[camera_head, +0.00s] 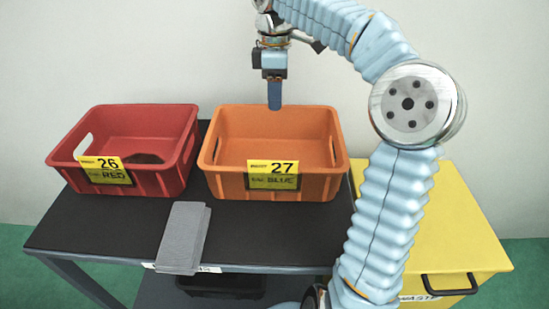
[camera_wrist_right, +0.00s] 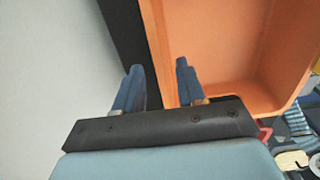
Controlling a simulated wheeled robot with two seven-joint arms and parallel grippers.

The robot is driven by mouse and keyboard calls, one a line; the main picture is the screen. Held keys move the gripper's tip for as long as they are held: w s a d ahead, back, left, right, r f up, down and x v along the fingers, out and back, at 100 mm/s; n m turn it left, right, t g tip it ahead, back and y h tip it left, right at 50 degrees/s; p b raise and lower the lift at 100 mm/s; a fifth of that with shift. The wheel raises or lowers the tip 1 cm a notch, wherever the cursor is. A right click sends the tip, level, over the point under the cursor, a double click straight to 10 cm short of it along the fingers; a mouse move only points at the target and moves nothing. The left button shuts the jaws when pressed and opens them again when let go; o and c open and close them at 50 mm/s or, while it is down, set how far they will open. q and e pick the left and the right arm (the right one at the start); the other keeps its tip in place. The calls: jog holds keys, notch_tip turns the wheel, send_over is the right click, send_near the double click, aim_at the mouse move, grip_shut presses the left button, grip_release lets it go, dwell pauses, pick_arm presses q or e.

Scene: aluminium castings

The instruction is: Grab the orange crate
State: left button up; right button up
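The orange crate (camera_head: 230,187) stands on the dark table top, with a yellow label reading 27 and BLUE on its front. It looks empty. My right gripper (camera_head: 274,104) points down at the middle of the crate's back rim. In the right wrist view, the two blue fingers of the right gripper (camera_wrist_right: 160,65) are apart, and the edge of the orange crate (camera_wrist_right: 215,40) shows in the gap between them. I cannot tell whether either finger touches the rim. My left gripper is not in view.
A red crate (camera_head: 150,183) labelled 26 stands left of the orange one. A grey flat object (camera_head: 184,236) lies on the table (camera_head: 110,220) in front. A yellow bin (camera_head: 450,230) with a black handle stands at right. A pale wall (camera_head: 60,50) is behind the table.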

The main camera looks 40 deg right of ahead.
jog(key=f, duration=0.3)
jog(key=f+b, duration=0.1)
jog(key=f, duration=0.2)
jog(key=shift+s+f, duration=0.2)
jog(key=shift+f, duration=0.1)
grip_shut()
